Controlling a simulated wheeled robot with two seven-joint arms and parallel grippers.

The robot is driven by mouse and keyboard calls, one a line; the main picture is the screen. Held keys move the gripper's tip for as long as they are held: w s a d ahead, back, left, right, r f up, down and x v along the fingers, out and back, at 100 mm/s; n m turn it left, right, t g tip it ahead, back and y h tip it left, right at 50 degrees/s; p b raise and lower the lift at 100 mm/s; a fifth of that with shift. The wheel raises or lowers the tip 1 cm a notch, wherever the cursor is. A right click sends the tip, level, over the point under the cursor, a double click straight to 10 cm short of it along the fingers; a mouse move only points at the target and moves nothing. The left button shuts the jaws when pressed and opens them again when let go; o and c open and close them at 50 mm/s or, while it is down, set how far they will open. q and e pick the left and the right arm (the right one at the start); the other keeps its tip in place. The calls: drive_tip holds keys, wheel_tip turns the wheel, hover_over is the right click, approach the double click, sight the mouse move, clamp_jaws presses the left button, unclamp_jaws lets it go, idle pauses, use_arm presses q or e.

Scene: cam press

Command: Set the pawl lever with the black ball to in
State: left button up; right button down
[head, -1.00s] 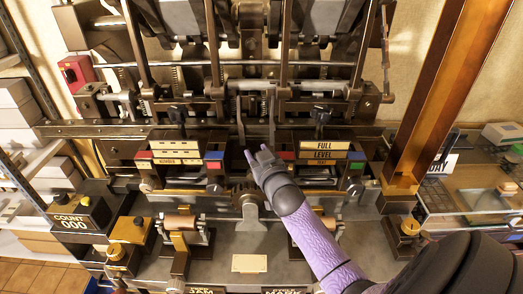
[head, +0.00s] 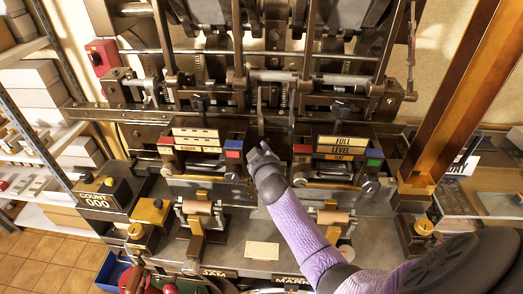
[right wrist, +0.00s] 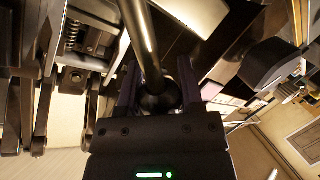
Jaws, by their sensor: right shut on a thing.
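The pawl lever shows in the right wrist view as a dark shiny rod (right wrist: 143,45) ending in a black ball (right wrist: 158,101). The ball sits between the two fingers of my right gripper (right wrist: 158,90), which is shut on it. In the head view my right gripper (head: 260,147) is at the middle of the machine, in the gap between the two label blocks. There the ball and lever are hidden by the gripper or too small to pick out. No in or out marking for the lever is readable. My left gripper is not in view.
The left label block (head: 197,141) and the FULL/LEVEL block (head: 341,147) flank the gripper closely. Upright bars and a rail (head: 330,77) stand behind. A COUNT 000 box (head: 102,194) is at left; a brown post (head: 458,90) is at right.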

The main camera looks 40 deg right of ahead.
idle(0.5)
drive_tip(key=shift+c, duration=1.2)
unclamp_jaws()
drive_tip(key=p+v, duration=0.1)
drive_tip(key=v, duration=0.9)
drive_tip(key=shift+a, duration=0.1)
